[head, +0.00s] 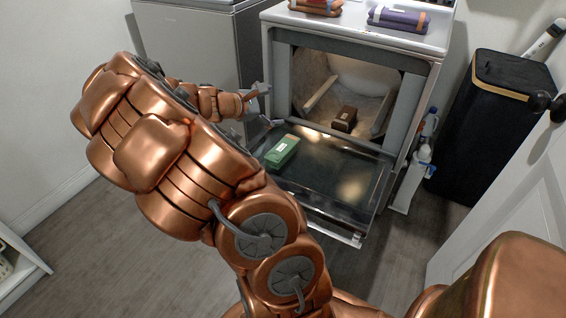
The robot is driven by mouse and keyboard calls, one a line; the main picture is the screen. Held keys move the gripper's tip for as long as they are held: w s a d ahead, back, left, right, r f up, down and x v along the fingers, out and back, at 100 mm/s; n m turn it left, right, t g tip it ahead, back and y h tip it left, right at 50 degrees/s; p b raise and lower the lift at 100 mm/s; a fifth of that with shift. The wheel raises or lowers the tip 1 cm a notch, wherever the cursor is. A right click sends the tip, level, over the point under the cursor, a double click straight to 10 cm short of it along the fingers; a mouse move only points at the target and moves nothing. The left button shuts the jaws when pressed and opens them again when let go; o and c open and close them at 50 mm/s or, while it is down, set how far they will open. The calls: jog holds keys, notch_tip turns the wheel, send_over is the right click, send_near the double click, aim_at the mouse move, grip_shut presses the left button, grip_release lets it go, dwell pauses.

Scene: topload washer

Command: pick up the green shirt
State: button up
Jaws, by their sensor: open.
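The green shirt (280,153) is a folded green bundle with a pale label. It lies on the lowered glass door (335,185) of the white machine, near the door's left side. My gripper (271,105) is above and slightly left of the shirt in the picture, by the left edge of the machine's opening. Its grey fingers are spread and nothing shows between them. It appears apart from the shirt. My copper arm covers the left part of the view and comes close to the door's left edge.
A dark brown bundle (344,119) lies inside the machine's opening. Orange (316,6) and purple (398,20) bundles lie on the machine's top. A black bin (495,125), bottles (424,150) and a white door (510,215) stand at right. Floor (385,262) is clear in front.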

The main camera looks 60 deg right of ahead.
jog(key=w+d+f+n+t+h+b, duration=0.1)
jog(key=w+d+f+n+b, duration=0.15)
jog(key=f, duration=0.45)
jog(key=w+d+f+n+b, duration=0.2)
jog(key=d+f+n+b, duration=0.15)
jog(key=f, duration=0.35)
jog(key=n+t+b, duration=0.3)
jog(key=n+b, duration=0.2)
send_near(278, 151)
jog(key=d, duration=0.2)
jog(key=shift+w+d+f, duration=0.3)
jog(key=shift+d+f, duration=0.2)
jog(key=shift+b+x, duration=0.4)
jog(key=shift+x, duration=0.65)
jog(key=x, duration=0.2)
jog(key=b+x, duration=0.1)
jog(key=x, duration=0.1)
jog(key=shift+s+a+f+b, duration=0.15)
jog(key=shift+s+b, duration=0.15)
jog(key=shift+s, duration=0.1)
jog(key=shift+d+f, duration=0.15)
jog(key=shift+d, duration=0.45)
jog(key=c, duration=1.4)
